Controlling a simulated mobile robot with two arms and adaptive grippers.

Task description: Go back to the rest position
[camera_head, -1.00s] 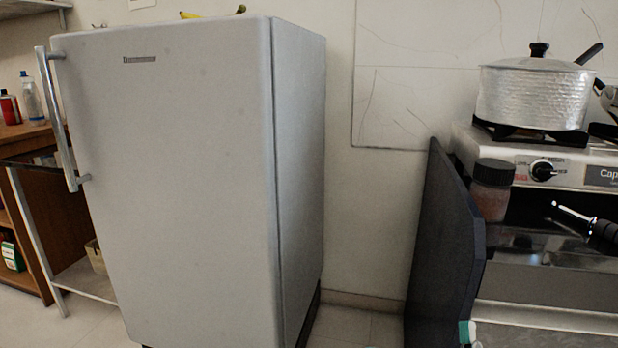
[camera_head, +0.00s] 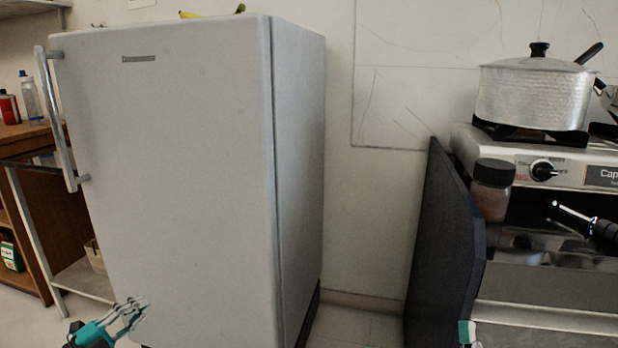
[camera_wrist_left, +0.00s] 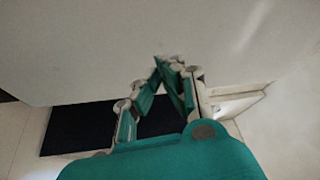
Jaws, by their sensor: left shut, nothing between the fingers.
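My left gripper (camera_head: 134,310) is at the lower left of the head view, in front of the lower part of the grey fridge (camera_head: 180,180). It is teal and grey, and its fingers are shut with nothing between them. In the left wrist view the closed fingertips (camera_wrist_left: 166,62) point at a pale smooth surface; whether they touch it I cannot tell. A small teal and white piece at the bottom edge of the head view, right of centre, may be part of my right arm; its fingers do not show.
The fridge has a long handle (camera_head: 62,120) on its left. A dark panel (camera_head: 440,250) stands beside the stove (camera_head: 545,172), which bears a silver pot (camera_head: 533,98). A jar (camera_head: 492,190) is by the panel. A wooden shelf unit (camera_head: 35,200) stands left. Some floor shows between fridge and panel.

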